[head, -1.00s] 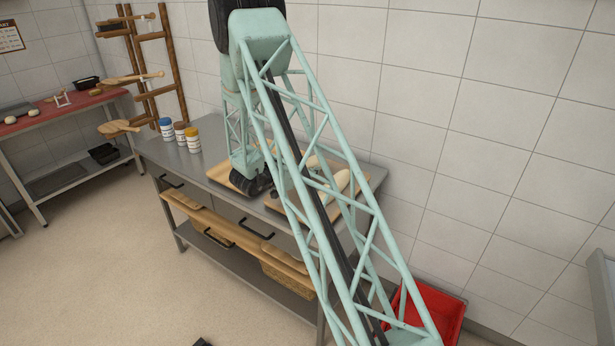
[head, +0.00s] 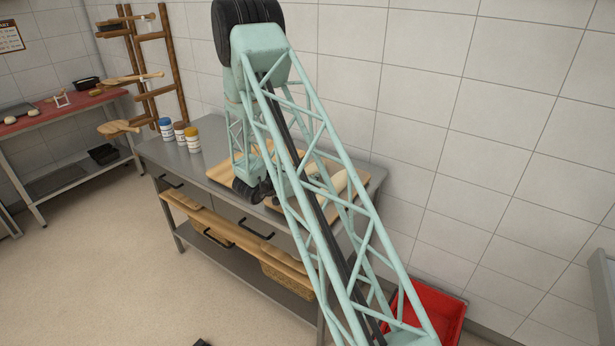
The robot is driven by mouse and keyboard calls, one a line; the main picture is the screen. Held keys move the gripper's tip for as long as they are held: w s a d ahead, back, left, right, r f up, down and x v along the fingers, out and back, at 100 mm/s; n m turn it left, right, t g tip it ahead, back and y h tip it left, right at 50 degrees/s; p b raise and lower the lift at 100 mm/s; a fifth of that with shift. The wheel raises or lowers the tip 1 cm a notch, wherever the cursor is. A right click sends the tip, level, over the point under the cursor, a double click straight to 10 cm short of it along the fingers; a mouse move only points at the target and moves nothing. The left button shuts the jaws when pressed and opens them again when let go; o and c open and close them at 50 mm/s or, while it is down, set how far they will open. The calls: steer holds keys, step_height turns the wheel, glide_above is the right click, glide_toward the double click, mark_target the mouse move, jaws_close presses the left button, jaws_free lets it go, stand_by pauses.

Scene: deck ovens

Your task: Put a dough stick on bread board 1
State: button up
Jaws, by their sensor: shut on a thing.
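Two wooden boards lie on the steel table: the left board (head: 222,174) looks bare where it shows, and the right board (head: 362,177) carries pale dough sticks (head: 341,181). I cannot tell which board is number 1. My gripper (head: 283,187) is low between the boards, at the left side of the right one, and is mostly covered by my arm lattice. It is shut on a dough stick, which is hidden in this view. I cannot tell whether the held stick touches the board.
Several jars (head: 179,133) with coloured lids stand at the table's left end. A wooden rack (head: 174,65) with peels stands behind them. A red bin (head: 437,308) is on the floor at the right. A red-topped table (head: 70,103) is at far left.

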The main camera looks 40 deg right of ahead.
steer(key=shift+f, duration=0.1)
stand_by(0.3)
steer(key=o, duration=1)
steer(key=shift+a, duration=0.1)
steer(key=shift+p+v, duration=0.55)
steer(key=shift+v, duration=5.4)
